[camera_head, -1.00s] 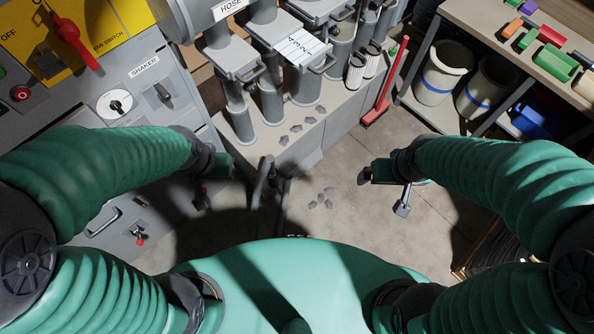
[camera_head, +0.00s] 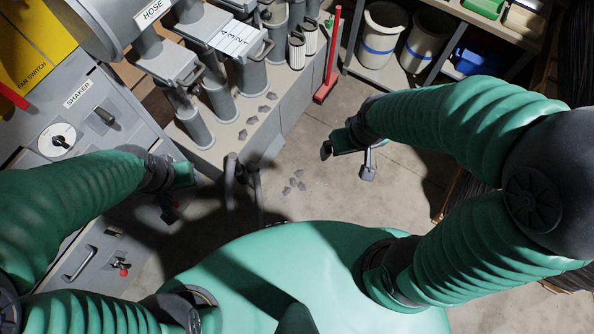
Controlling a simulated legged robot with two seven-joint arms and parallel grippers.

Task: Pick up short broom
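The short broom (camera_head: 331,58) is red and stands upright against the right end of the grey machine base, its wide foot on the floor. It is beyond both grippers, up and left of my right gripper.
Grey cylinders with valves stand on the machine base (camera_head: 235,130) left of the broom. A shelf (camera_head: 398,83) with white buckets (camera_head: 383,35) and a blue bin (camera_head: 475,62) stands to its right. Grey scraps (camera_head: 294,183) lie on the floor. The floor (camera_head: 330,112) before the broom is clear.

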